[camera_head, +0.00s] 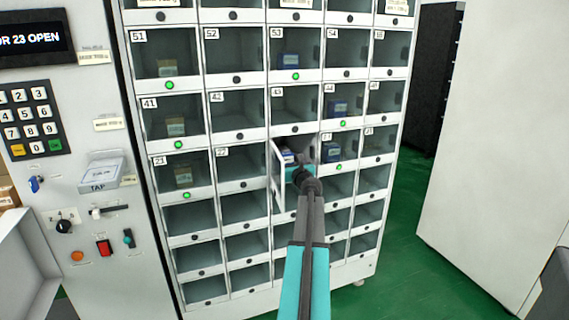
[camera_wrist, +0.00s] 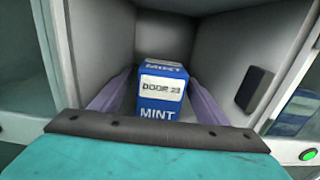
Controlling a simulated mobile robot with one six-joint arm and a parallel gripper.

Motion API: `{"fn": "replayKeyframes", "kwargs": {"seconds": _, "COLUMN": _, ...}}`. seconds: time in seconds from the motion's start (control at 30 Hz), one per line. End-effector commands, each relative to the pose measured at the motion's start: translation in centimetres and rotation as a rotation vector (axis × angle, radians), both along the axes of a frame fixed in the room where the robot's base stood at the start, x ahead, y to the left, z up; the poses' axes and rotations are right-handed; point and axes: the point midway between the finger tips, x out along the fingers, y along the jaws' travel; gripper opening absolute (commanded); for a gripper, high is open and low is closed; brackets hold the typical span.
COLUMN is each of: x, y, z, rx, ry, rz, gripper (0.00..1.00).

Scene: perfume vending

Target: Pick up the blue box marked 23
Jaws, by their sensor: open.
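The blue box (camera_wrist: 160,93) stands upright inside an open compartment in the wrist view, with "MINT" and a white label reading "DOOR 23" on its front. In the head view only a small part of the box (camera_head: 288,155) shows past my arm. My gripper (camera_wrist: 159,98) reaches into the compartment with its two purple fingers apart, one on each side of the box. Whether the fingers touch the box I cannot tell. In the head view my gripper (camera_head: 297,170) is at the compartment opening, its fingers mostly hidden.
The compartment's door (camera_head: 278,180) is swung open on the left. Compartment walls are close on both sides. The vending cabinet (camera_head: 238,137) has several shut glass doors around it, some with boxes behind them. Green floor (camera_head: 400,270) is free at right.

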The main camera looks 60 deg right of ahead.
Motion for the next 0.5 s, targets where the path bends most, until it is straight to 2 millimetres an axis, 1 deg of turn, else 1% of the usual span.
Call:
{"fn": "replayKeyframes", "kwargs": {"seconds": 0.13, "x": 0.55, "y": -0.47, "z": -0.01, "rx": 0.000, "ry": 0.000, "rz": -0.001, "gripper": 0.69}}
{"fn": "replayKeyframes", "kwargs": {"seconds": 0.5, "x": 0.50, "y": -0.49, "z": -0.02, "rx": 0.000, "ry": 0.000, "rz": -0.002, "gripper": 0.69}}
